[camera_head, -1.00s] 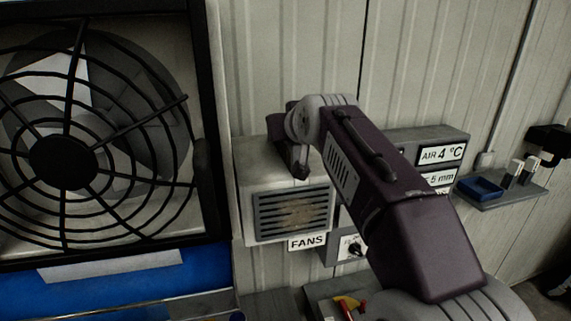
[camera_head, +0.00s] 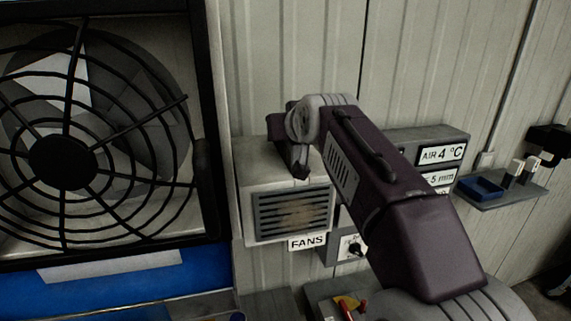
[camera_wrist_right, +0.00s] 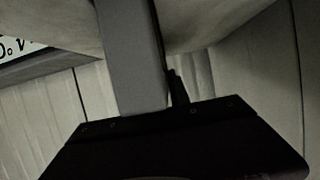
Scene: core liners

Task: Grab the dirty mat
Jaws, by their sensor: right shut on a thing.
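A light metal box (camera_head: 258,172) with a slatted grille (camera_head: 292,215) is fixed to the wall above a FANS label. A brownish, dirty-looking surface shows behind the grille slats; I take it for the dirty mat, mostly hidden by them. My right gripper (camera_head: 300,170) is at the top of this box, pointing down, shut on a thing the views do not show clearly. In the right wrist view a grey finger (camera_wrist_right: 135,60) stretches away from the dark gripper body. My left gripper is not in view.
A big caged fan (camera_head: 62,162) stands close on the left. Right of the box are a grey unit (camera_head: 405,137) with an AIR 4 °C label and a small shelf with a blue tray (camera_head: 482,188). A red and yellow switch (camera_head: 348,304) sits below.

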